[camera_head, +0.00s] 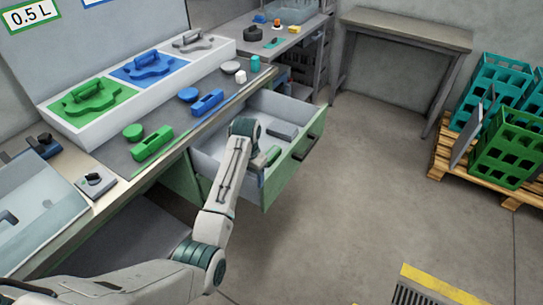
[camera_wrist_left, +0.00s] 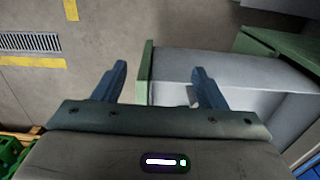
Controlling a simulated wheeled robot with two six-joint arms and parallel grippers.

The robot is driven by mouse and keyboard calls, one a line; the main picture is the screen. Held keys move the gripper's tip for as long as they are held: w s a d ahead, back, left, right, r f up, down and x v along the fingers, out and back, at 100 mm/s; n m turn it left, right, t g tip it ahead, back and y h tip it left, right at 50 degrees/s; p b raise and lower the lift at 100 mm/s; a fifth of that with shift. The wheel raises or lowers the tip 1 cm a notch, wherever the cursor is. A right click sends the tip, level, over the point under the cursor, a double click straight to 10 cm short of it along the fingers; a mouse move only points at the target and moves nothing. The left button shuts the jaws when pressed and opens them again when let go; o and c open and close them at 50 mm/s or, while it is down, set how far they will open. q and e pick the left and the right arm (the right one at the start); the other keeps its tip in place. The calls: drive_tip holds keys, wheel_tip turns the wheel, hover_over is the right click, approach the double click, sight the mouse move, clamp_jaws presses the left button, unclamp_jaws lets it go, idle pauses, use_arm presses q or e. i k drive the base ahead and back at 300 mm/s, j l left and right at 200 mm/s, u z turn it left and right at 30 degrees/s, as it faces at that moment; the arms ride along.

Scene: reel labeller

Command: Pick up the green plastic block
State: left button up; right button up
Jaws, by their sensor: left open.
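An elongated green plastic block (camera_head: 152,143) lies on the workbench, next to a round green piece (camera_head: 133,132). A similar blue block (camera_head: 207,102) lies further back along the bench. My left gripper (camera_head: 268,160) is over the pulled-out drawer (camera_head: 217,141), right of the green block and well apart from it. In the left wrist view, its two fingers (camera_wrist_left: 160,88) are spread with nothing held between them, and the drawer's wall shows beyond. The green block is not visible in that view. My right gripper is not in view.
A grey block (camera_head: 283,131) lies in the open drawer, which juts out from the bench. A white stand (camera_head: 70,125) with green, blue and grey handled pieces runs along the back. A clear bin (camera_head: 38,205) stands at the left.

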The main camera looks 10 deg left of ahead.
sight(273, 154)
drive_tip(key=i, duration=1)
